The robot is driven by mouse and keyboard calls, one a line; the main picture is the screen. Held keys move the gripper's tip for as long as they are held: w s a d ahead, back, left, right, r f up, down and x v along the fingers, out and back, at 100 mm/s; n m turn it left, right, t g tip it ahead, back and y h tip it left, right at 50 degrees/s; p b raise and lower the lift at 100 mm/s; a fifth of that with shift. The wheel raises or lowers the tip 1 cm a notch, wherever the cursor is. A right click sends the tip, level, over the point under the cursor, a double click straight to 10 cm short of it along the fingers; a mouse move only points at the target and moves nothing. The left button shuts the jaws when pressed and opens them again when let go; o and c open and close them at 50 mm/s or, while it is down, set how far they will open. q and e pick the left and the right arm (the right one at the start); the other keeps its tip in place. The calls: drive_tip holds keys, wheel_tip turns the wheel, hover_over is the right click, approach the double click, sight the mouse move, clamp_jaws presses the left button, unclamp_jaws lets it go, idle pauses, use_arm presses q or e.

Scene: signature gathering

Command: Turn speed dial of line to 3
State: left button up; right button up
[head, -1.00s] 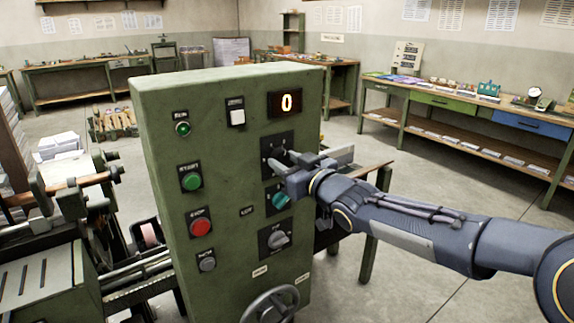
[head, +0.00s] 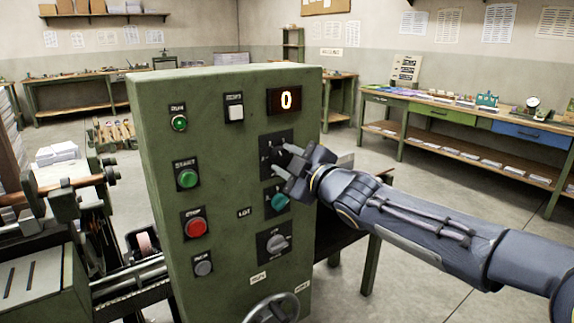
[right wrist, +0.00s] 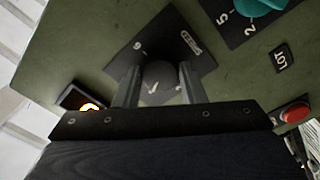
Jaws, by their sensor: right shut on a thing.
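A green control cabinet (head: 225,130) stands in front of me, with a lit display (head: 286,100) reading 0. Below the display is a black dial plate (head: 276,141). My right gripper (head: 285,170) is at this plate, its fingers on either side of the dial. In the right wrist view the round grey dial knob (right wrist: 160,78) sits between the two fingers of my right gripper (right wrist: 158,88), which is shut on it. The plate's label and most of its scale are unreadable or hidden. My left gripper is not in view.
Just below is a teal dial (head: 279,202), partly behind the gripper, then a grey selector (head: 277,243) and a handwheel (head: 273,308). Green (head: 187,178) and red (head: 196,227) buttons are on the left. A workbench (head: 450,105) stands at the back right, with open floor before it.

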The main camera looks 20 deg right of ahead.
drive_tip(key=shift+n, duration=0.6)
drive_tip(key=o, duration=1)
drive_tip(key=p+v, duration=0.1)
drive_tip(key=v, duration=0.7)
drive_tip(key=shift+p, duration=0.3)
